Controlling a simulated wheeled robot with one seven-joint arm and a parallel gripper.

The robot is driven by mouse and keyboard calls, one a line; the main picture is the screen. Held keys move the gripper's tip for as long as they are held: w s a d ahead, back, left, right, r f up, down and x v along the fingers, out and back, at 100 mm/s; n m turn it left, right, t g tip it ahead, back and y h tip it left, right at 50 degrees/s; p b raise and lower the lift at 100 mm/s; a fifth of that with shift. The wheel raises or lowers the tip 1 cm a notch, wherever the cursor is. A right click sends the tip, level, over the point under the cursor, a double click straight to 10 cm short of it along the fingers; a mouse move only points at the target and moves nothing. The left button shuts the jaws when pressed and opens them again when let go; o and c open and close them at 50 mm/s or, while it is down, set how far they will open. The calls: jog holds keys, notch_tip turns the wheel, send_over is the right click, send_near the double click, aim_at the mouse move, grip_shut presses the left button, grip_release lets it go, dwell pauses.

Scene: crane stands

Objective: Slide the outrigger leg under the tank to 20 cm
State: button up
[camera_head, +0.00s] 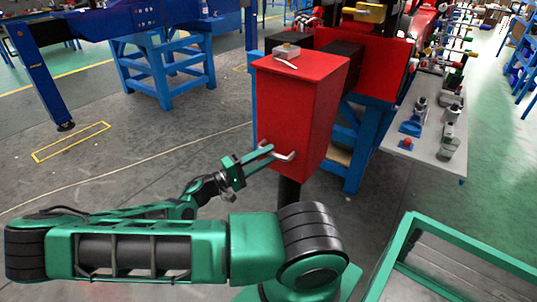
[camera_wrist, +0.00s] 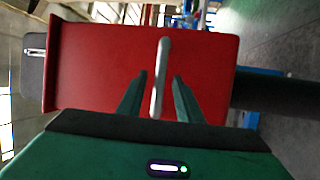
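The red tank (camera_head: 300,105) is a tall tapered box in the middle of the head view, and it fills much of the wrist view (camera_wrist: 95,70). A black outrigger leg (camera_head: 289,192) comes out below it; the leg lies at the right in the wrist view (camera_wrist: 275,95). A pale bar handle (camera_head: 284,157) stands on the tank's face. My green gripper (camera_head: 260,158) is at this handle. In the wrist view the handle (camera_wrist: 160,75) lies between the two fingers (camera_wrist: 160,95), with gaps on both sides. The leg's lower end is hidden behind my arm.
A grey fitting (camera_head: 287,51) sits on top of the tank. Blue framing (camera_head: 360,140) stands behind it. A grey bench (camera_head: 425,145) with several parts is at the right. A green frame (camera_head: 465,235) is at lower right.

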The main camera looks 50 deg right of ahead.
jog(key=shift+x, duration=1.1)
grip_shut()
jog(key=shift+a, duration=0.1)
jog(key=shift+a, duration=0.85)
grip_release()
jog(key=shift+d, duration=0.1)
